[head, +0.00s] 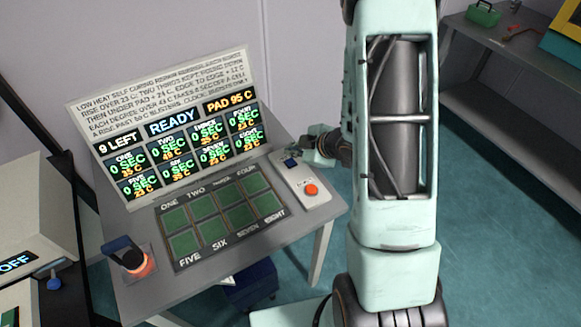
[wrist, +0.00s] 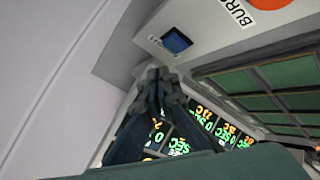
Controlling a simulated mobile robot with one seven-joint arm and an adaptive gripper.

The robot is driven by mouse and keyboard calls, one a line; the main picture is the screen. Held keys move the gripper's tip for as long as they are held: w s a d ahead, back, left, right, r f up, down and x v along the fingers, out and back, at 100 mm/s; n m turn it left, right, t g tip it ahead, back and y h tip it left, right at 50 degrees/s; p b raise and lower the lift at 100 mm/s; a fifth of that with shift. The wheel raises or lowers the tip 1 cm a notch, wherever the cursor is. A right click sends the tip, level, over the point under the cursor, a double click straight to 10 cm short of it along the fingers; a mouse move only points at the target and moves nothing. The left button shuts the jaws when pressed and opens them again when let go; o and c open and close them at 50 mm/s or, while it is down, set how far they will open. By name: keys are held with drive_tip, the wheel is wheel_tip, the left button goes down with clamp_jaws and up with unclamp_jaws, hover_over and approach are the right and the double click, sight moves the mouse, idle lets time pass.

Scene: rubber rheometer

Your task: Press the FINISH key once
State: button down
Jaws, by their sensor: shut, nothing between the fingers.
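A pale key panel (head: 308,196) lies at the right of the table, beside the grid of pads. It bears a blue key (head: 291,162) at its far end and an orange round button (head: 311,189) nearer the front. In the wrist view the blue key (wrist: 176,41) has a small label too blurred to read, so I cannot confirm it says FINISH. The orange button (wrist: 268,3) is cut by the top edge. My gripper (wrist: 160,75) is shut and empty, its tips close to the blue key in the picture; contact cannot be told. In the head view my gripper (head: 309,139) is just beyond the panel's far end.
A tilted display board (head: 168,125) reads READY, 9 LEFT and PAD 95 C. A grid of green pads (head: 221,217) with number labels lies before it. A blue-handled orange piece (head: 137,262) stands front left. A grey shelf (head: 500,95) is at the right.

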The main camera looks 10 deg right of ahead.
sight(288, 160)
drive_tip(key=shift+f+b, duration=0.45)
drive_tip(key=shift+f, duration=0.4)
drive_tip(key=shift+f, duration=0.1)
idle(0.7)
drive_tip(key=shift+f+b, duration=0.3)
drive_tip(key=shift+b, duration=0.15)
drive_tip(key=shift+f+b, duration=0.45)
idle(0.4)
drive_tip(key=shift+s+f, duration=0.15)
drive_tip(key=shift+f, duration=0.15)
idle(0.6)
drive_tip(key=shift+r, duration=0.15)
drive_tip(key=shift+r+p, duration=0.55)
drive_tip(key=shift+r, duration=0.3)
